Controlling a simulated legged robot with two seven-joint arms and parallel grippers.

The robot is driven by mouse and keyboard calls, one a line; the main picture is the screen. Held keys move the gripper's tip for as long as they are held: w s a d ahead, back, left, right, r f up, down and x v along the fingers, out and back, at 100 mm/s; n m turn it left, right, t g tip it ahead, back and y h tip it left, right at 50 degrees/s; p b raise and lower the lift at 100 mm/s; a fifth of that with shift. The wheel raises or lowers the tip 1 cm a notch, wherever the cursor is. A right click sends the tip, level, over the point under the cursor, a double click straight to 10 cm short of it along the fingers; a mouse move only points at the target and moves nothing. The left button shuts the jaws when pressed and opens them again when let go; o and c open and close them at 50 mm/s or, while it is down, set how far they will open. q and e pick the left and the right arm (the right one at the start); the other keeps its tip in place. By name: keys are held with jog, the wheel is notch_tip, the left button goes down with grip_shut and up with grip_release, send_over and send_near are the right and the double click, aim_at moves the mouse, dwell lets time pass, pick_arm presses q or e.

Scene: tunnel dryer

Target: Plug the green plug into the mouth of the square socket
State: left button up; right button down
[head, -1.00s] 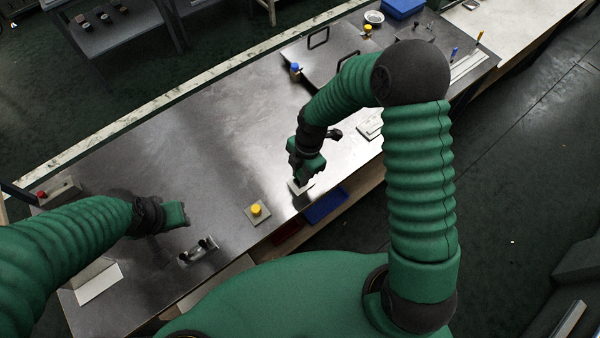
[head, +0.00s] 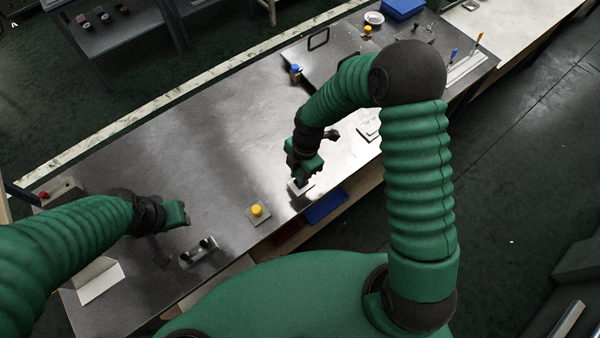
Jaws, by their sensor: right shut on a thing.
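My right gripper (head: 297,177) points down just above a small pale square plate (head: 299,190) near the table's front edge, which looks like the square socket. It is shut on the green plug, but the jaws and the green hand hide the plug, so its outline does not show. The mouth of the socket is hidden under the gripper. I cannot tell whether plug and socket touch. My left gripper (head: 183,214) hangs over the left part of the table, away from the socket; its fingers are too small and dark to read.
A yellow piece on a square plate (head: 257,212) stands left of the socket. A metal fixture (head: 199,252) is near the front edge. A blue tray (head: 325,206) lies just below the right gripper. A blue-topped item (head: 295,70) stands further back. The table's middle is clear.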

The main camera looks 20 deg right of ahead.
dwell(0.9)
jog(key=shift+p, duration=0.4)
jog(key=shift+f+b, duration=0.55)
jog(key=shift+f, duration=0.15)
jog(key=c, duration=1.1)
grip_release()
jog(key=shift+c, duration=0.2)
notch_tip(320, 180, up, 17)
jog(key=w+d, duration=0.1)
jog(key=d, duration=0.1)
jog(key=shift+d+f, duration=0.2)
